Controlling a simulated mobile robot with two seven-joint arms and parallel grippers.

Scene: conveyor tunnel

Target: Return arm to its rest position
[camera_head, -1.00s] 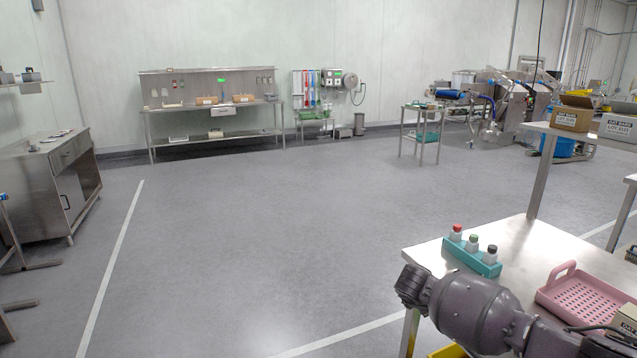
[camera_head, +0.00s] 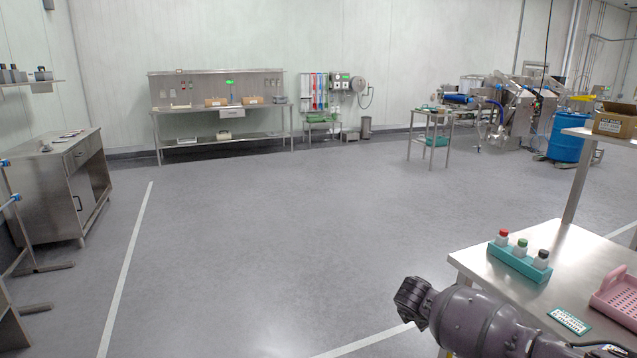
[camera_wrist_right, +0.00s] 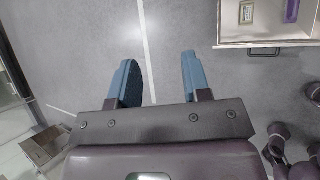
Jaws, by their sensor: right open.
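My right arm comes in at the lower right of the head view, in front of the near edge of a steel table (camera_head: 560,240); its gripper is not seen there. In the right wrist view my right gripper (camera_wrist_right: 158,85) has its two blue fingers apart. Nothing is between them, only grey floor with a white line below. My left gripper is in neither view.
On the steel table stand a teal rack (camera_head: 519,262) with three small bottles, a sign card (camera_head: 568,319) and a pink basket (camera_head: 617,298). A steel cabinet (camera_head: 62,190) stands at the left. The middle floor (camera_head: 290,230) is clear.

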